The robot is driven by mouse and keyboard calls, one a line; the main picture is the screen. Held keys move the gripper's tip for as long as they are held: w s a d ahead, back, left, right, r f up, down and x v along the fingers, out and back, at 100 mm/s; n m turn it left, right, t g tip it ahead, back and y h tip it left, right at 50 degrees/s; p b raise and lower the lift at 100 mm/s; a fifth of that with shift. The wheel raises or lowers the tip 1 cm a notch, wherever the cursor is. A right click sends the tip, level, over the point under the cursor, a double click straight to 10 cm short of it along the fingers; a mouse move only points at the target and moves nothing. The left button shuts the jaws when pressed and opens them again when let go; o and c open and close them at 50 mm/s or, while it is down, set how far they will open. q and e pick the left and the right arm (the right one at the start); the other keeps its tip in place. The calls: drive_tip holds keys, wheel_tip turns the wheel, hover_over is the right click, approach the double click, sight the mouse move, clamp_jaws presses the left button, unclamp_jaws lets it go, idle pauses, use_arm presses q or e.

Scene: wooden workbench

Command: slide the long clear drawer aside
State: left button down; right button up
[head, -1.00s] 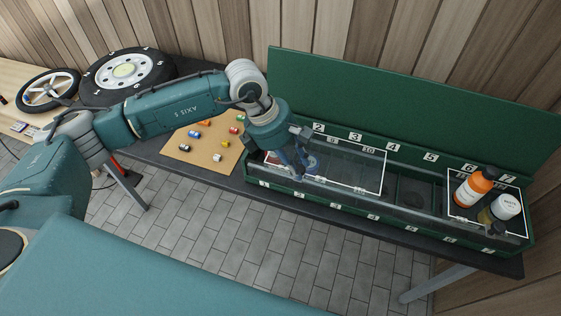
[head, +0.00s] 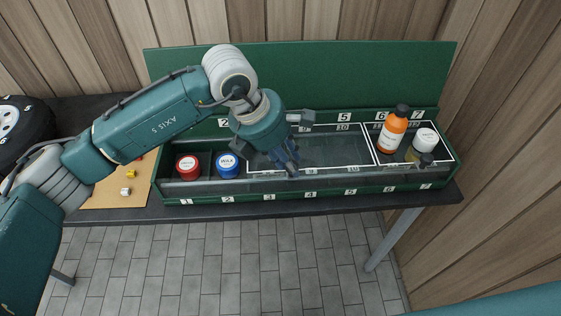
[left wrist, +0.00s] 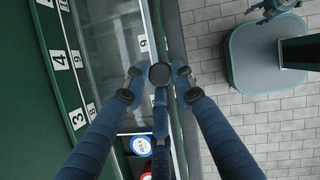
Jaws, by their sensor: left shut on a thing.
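The long clear drawer (head: 340,151) is a transparent white-edged lid in the green box (head: 172,200). It sits in the middle, left of the bottles. Its clear panel also shows in the left wrist view (left wrist: 97,25). My left gripper (head: 290,165) is at the drawer's left part, and its fingers are shut on a black knob (left wrist: 160,75) there. A red tin (head: 188,167) and a blue tin (head: 228,166) stand uncovered in the left end of the box.
An orange bottle (head: 392,130) and a white-capped bottle (head: 423,143) stand at the box's right end, close to the drawer's right edge. A raised green back panel (head: 350,75) stands behind. A tan board (head: 110,195) with small coloured pieces lies to the left.

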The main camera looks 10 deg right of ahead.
use_arm(q)
drive_tip(key=shift+s+d, duration=0.15)
drive_tip(key=shift+d, duration=0.15)
drive_tip(key=c, duration=1.6)
unclamp_jaws()
drive_tip(key=shift+c, duration=0.2)
drive_tip(key=shift+o, duration=0.9)
drive_tip(key=shift+d, duration=0.25)
drive_tip(key=shift+a, duration=0.2)
drive_tip(key=shift+r, duration=0.2)
drive_tip(key=v, duration=1.1)
drive_tip(key=shift+a+r, duration=0.25)
drive_tip(key=shift+a, duration=0.05)
